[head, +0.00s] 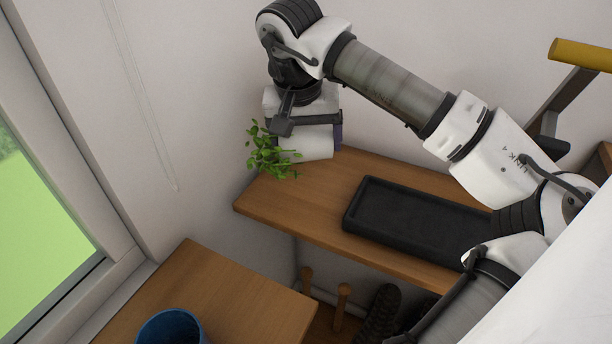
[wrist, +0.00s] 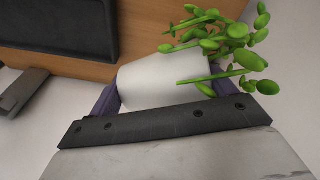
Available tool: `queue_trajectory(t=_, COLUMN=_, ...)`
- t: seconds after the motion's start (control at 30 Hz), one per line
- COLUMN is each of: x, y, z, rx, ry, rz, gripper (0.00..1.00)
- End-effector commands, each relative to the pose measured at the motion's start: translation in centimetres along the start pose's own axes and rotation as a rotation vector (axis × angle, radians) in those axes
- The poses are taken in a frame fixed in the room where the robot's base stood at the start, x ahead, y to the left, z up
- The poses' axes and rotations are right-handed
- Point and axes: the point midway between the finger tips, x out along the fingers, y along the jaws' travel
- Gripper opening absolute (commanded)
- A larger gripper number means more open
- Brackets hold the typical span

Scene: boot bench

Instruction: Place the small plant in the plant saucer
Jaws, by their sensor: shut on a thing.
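The small plant has green leafy stems (head: 268,158) and a white pot (wrist: 160,80). My gripper (head: 309,139) is shut on the pot, with a dark purple finger on each side in the wrist view. The pot is tilted, with its leaves toward the left in the head view. It is over the left end of the wooden bench top; I cannot tell whether it touches the wood. No plant saucer can be made out for sure. A round blue vessel (head: 171,328) is cut off at the bottom edge of the head view.
A black rectangular tray (head: 405,212) lies on the bench top (head: 262,204), right of the plant. The blue vessel stands on a lower wooden surface (head: 235,290). Wooden pegs and a dark boot (head: 383,310) are below. A window is at left, and the wall is close behind.

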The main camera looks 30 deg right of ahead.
Motion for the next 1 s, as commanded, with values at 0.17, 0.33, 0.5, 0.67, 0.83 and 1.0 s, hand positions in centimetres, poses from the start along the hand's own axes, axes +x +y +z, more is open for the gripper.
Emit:
queue_trajectory(t=0.17, x=3.7, y=-0.4, z=0.8, rx=0.000, ry=0.000, rz=-0.003, gripper=0.45)
queue_trajectory(t=0.33, x=5.4, y=-0.6, z=1.1, rx=0.002, ry=0.002, rz=-0.002, gripper=0.45)
queue_trajectory(t=0.5, x=7.2, y=-0.8, z=1.6, rx=0.000, ry=-0.001, rz=-0.003, gripper=0.45)
queue_trajectory(t=0.67, x=9.2, y=-0.9, z=2.0, rx=0.001, ry=0.001, rz=-0.002, gripper=0.45)
queue_trajectory(t=0.83, x=9.8, y=-1.0, z=2.0, rx=0.001, ry=0.003, rz=0.000, gripper=0.45)
queue_trajectory(t=1.0, x=9.8, y=-1.0, z=2.0, rx=0.001, ry=0.003, rz=0.000, gripper=0.45)
